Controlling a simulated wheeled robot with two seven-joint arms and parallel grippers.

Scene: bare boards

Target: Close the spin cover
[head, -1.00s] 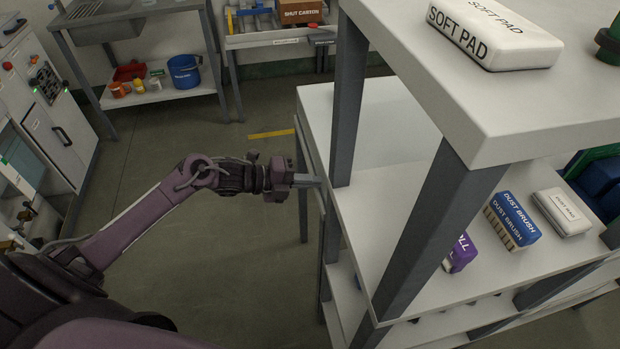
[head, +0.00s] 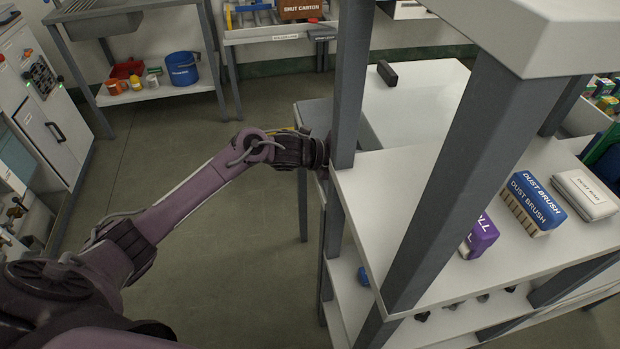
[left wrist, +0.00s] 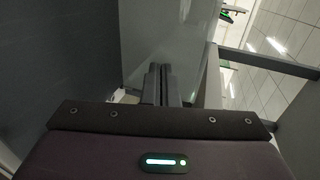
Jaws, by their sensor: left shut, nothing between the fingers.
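I cannot clearly pick out the spin cover. A flat pale panel (head: 425,100) with a dark handle-like block (head: 387,73) lies behind the shelf post in the head view; it may be the cover. A grey surface (head: 313,115) shows at its left. My left arm reaches to this place, and its fingers are hidden behind the post there. In the left wrist view my left gripper (left wrist: 157,84) is shut and empty, its fingers together beside a large grey surface (left wrist: 185,40). Contact cannot be told. My right gripper is not in view.
The shelf's grey post (head: 351,85) stands right at my left wrist. The shelf (head: 400,185) holds a dust brush (head: 533,203), a white pad (head: 585,194) and a purple pack (head: 480,236). The floor at left is open. A bench with a blue bucket (head: 183,69) stands behind.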

